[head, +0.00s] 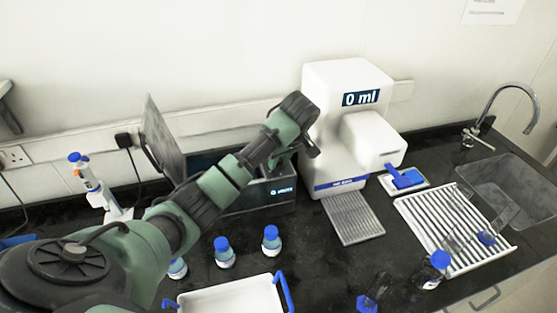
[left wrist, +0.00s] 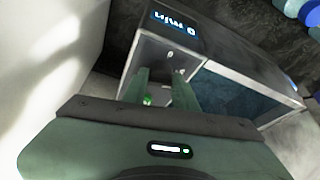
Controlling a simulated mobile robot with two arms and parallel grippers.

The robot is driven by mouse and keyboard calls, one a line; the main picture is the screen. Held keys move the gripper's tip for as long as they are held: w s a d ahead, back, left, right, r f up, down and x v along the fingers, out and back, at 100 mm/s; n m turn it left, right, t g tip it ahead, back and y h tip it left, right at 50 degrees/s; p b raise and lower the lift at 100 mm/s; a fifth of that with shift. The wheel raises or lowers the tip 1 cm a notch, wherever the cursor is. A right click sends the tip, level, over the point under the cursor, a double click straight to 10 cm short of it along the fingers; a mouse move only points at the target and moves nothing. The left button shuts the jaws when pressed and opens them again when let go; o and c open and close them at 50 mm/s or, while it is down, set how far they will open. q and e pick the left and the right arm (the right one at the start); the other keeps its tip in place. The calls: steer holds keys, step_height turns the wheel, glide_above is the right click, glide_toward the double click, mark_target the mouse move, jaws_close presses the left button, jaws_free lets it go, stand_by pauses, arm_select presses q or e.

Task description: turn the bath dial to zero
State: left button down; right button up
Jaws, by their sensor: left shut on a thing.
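The water bath is a dark grey box with a raised lid (head: 163,140), left of the white dispenser. In the left wrist view its end panel (left wrist: 150,55) shows close up, with a lit display (left wrist: 174,24) that appears upside down and starts with 0. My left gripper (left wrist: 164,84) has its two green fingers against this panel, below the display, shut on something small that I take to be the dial. The fingers mostly hide it, so its pointer cannot be read. In the head view the left gripper (head: 298,150) is over the bath's right end.
The white dispenser (head: 345,80) reading 0 ml stands close to the right of my left gripper. Blue-capped bottles (head: 224,252) and a white tray (head: 232,302) are in front of the bath. A pipette stand (head: 110,205) is at left; a rack (head: 455,230) and sink (head: 510,185) are at right.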

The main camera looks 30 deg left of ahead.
arm_select(q)
steer(key=n+g, duration=0.1)
steer(key=n, duration=0.1)
steer(key=n+g, duration=0.1)
steer(key=n, duration=0.2)
steer(key=shift+w+n, duration=0.2)
steer(key=shift+n, duration=0.1)
steer(key=shift+w+n+g+b, duration=0.15)
steer(key=shift+n+g, duration=0.35)
steer(key=shift+n, duration=0.65)
steer(key=shift+s+n+g+b, duration=0.15)
steer(key=shift+n+g, duration=0.35)
steer(key=shift+n, duration=0.65)
steer(key=shift+w+a, duration=0.1)
steer(key=shift+w, duration=0.05)
steer(key=c, duration=1.1)
jaws_free()
steer(key=shift+r, duration=0.1)
steer(key=v, duration=0.6)
steer(key=shift+r, duration=0.2)
steer(key=shift+w+d+r, duration=0.1)
steer(key=shift+d+r, duration=0.2)
steer(key=shift+r, duration=0.3)
